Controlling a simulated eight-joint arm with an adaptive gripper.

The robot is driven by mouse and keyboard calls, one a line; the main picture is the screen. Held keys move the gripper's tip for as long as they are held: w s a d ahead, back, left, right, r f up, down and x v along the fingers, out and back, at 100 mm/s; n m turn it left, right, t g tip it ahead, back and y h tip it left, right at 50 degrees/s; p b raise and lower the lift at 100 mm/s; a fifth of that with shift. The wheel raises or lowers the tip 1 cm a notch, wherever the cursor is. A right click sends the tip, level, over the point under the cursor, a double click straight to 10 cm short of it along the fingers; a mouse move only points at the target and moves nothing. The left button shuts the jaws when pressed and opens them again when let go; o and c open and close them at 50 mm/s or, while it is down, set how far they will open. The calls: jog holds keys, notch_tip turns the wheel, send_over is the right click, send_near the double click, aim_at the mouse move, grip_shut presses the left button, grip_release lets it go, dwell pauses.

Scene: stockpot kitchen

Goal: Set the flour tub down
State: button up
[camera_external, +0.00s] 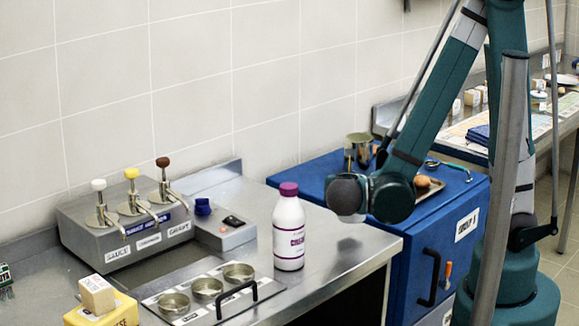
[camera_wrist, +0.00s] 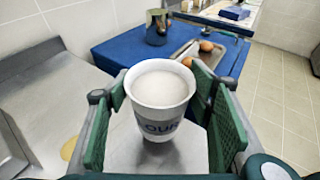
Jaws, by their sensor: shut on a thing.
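The flour tub (camera_wrist: 160,88) is a white, round, open-topped tub filled with white stuff, with a grey band and partly readable dark lettering. In the wrist view it stands upright between the green finger pads of my gripper (camera_wrist: 162,100), which is shut on it. Steel countertop (camera_wrist: 70,95) shows around and below it; I cannot tell whether its base touches the steel. In the external view my wrist end (camera_external: 348,196) is beside the counter's right end, and the tub and fingers are not visible there.
A white bottle with a purple cap (camera_external: 289,228) stands on the counter left of my wrist. A blue cabinet (camera_external: 315,172) adjoins the counter, bearing a metal pot (camera_wrist: 158,27) and a tray with eggs (camera_wrist: 188,50). A sauce dispenser (camera_external: 130,222) stands farther left.

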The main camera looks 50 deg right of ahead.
jog(key=shift+f+b, duration=0.6)
jog(key=shift+f, duration=1.2)
jog(key=shift+f, duration=0.15)
jog(key=o, duration=1.1)
jog(key=shift+r, duration=0.2)
jog(key=shift+p+v, duration=0.85)
jog(key=shift+v, duration=2.9)
jog(key=shift+r, duration=0.1)
